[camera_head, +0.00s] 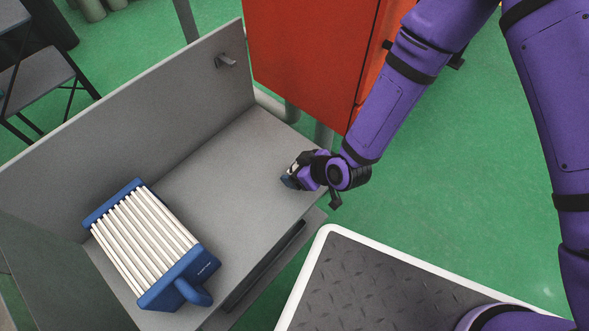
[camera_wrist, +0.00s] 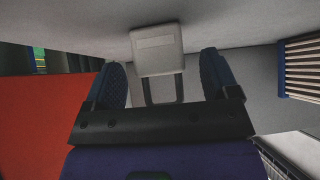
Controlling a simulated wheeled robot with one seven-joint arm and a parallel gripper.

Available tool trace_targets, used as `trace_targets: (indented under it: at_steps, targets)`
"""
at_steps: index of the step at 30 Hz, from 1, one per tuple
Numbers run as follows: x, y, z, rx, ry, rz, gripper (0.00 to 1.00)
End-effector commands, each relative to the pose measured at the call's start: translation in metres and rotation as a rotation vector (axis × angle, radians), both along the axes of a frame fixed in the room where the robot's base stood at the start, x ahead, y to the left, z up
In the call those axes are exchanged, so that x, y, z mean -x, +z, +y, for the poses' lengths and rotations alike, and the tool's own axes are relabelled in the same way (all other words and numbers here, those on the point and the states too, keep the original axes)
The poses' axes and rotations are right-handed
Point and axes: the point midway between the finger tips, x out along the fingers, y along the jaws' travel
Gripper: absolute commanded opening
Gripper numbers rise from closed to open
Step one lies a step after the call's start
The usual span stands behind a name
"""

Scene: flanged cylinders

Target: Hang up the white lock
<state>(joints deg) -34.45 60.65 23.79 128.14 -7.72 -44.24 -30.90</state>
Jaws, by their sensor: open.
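The white lock (camera_wrist: 157,50) shows in the wrist view, ahead of my gripper, with its pale body at the top and its grey shackle toward my palm. My gripper (camera_wrist: 160,68) is open, one dark blue finger on each side of the lock; I cannot tell whether either finger touches it. In the head view my gripper (camera_head: 288,181) is low at the right end of the grey bench (camera_head: 215,150), and I cannot make out the lock there. A small grey hook (camera_head: 225,61) sticks out high on the bench's back panel.
A blue rack with white bars (camera_head: 150,245) stands on the left of the bench. A red cabinet (camera_head: 310,50) stands behind the bench's right end. A dark ribbed platform with a white rim (camera_head: 325,237) is in front. The bench middle is clear.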

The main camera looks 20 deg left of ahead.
Motion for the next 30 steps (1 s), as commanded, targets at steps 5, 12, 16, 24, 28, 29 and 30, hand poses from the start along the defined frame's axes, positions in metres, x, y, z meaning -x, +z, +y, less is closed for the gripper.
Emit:
trace_targets:
  at_steps: [5,12,16,24,28,29,30]
  targets:
    - [-0.0027,-0.0124,0.0125,-0.001,0.000,0.000,0.81]
    - [-0.0031,-0.0139,0.0139,-0.001,0.000,0.000,0.81]
    - [-0.0031,-0.0137,0.0138,-0.001,0.000,0.000,0.58]
    - [-0.0032,-0.0135,0.0138,-0.001,0.000,0.000,0.25]
    - [-0.0032,-0.0133,0.0138,-0.001,0.000,0.000,0.25]
    - [-0.0032,-0.0129,0.0138,-0.001,0.000,0.000,0.25]
    - [-0.0033,-0.0122,0.0138,-0.001,0.000,0.000,0.25]
